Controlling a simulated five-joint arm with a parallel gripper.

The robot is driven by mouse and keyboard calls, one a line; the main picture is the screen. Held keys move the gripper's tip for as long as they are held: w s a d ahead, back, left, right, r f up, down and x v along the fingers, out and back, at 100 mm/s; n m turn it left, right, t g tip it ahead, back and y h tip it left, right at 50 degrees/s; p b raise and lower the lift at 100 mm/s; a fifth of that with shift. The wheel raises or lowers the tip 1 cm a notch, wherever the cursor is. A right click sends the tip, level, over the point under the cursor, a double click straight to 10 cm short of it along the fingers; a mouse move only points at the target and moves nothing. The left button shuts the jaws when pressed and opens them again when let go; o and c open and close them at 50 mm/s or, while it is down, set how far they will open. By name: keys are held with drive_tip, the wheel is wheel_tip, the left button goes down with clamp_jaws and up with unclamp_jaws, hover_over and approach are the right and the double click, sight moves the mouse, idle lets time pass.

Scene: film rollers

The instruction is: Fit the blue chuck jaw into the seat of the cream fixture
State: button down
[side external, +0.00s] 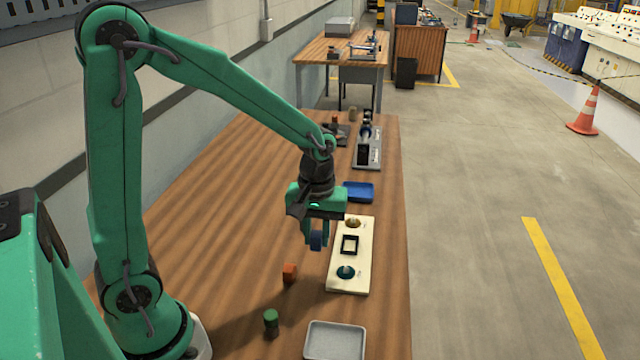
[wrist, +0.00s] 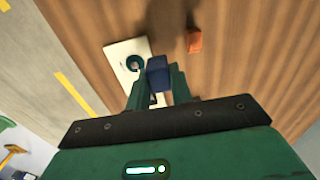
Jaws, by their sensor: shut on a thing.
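My gripper (side external: 316,240) is shut on the blue chuck jaw (side external: 316,239) and holds it above the table, just left of the cream fixture. In the wrist view the blue jaw (wrist: 158,74) sits between the two green fingers of my gripper (wrist: 158,84). The cream fixture (side external: 362,240) lies flat on the table, with a dark-framed square seat (side external: 349,245) in its middle, a tan round part at its far end and a dark green round part at its near end. In the wrist view the fixture (wrist: 118,50) is partly hidden behind the jaw and fingers.
An orange block (side external: 289,273) and a green piece (side external: 271,322) stand left of the fixture. A grey tray (side external: 335,341) is at the near edge, and a blue tray (side external: 359,192) lies beyond the fixture. Bare wooden table (side external: 220,215) extends to the left.

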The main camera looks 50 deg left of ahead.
hover_over(350, 247)
drive_tip(key=shift+f, duration=0.4)
drive_tip(key=shift+f, duration=0.2)
drive_tip(key=shift+f, duration=4.05)
drive_tip(key=shift+f, duration=0.15)
